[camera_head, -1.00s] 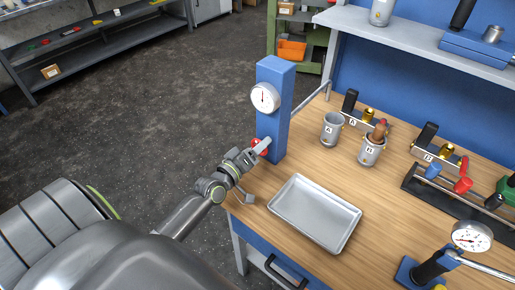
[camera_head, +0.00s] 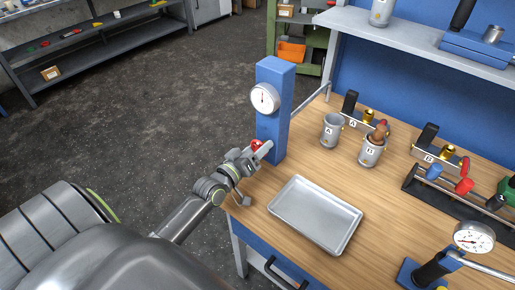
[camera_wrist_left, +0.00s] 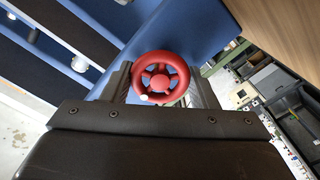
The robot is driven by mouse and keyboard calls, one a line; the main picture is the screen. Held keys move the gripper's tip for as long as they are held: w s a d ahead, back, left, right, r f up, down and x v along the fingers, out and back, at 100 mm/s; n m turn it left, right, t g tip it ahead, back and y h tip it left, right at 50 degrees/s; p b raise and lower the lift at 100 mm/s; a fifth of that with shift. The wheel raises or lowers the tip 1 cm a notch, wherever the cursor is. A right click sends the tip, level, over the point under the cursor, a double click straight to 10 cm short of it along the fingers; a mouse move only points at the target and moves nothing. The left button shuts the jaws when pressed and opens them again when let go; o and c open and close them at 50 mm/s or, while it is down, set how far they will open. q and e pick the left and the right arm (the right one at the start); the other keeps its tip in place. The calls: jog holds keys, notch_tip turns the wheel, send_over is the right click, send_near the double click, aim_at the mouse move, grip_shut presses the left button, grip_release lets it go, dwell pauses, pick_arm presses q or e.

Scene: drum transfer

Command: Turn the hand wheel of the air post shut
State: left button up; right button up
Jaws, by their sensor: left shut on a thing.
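The air post (camera_head: 274,122) is a tall blue block standing at the table's left corner, with a round white gauge (camera_head: 265,98) on its upper front. Its red hand wheel (camera_head: 256,146) sits low on the post, mostly hidden behind my gripper in the head view. The left wrist view shows the wheel (camera_wrist_left: 160,78) face on, with spokes, a round hub and a small white mark at its lower left rim. My left gripper (camera_head: 262,152) is shut on the hand wheel, one finger on each side of its rim. My right gripper is not in view.
A silver tray (camera_head: 315,213) lies on the wooden table just right of the post. Metal cups (camera_head: 333,130), a tool rack (camera_head: 450,190) and a second gauge (camera_head: 473,237) stand farther right. The floor left of the table is clear.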

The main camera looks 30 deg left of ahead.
pick_arm(q)
jog(key=o, duration=1)
jog(key=shift+c, duration=0.2)
jog(key=shift+s, duration=0.1)
jog(key=s+a+b, duration=0.1)
jog(key=s+b, duration=0.1)
jog(key=s, duration=1.5)
jog(key=shift+s+a, duration=0.15)
jog(key=shift+a, duration=0.05)
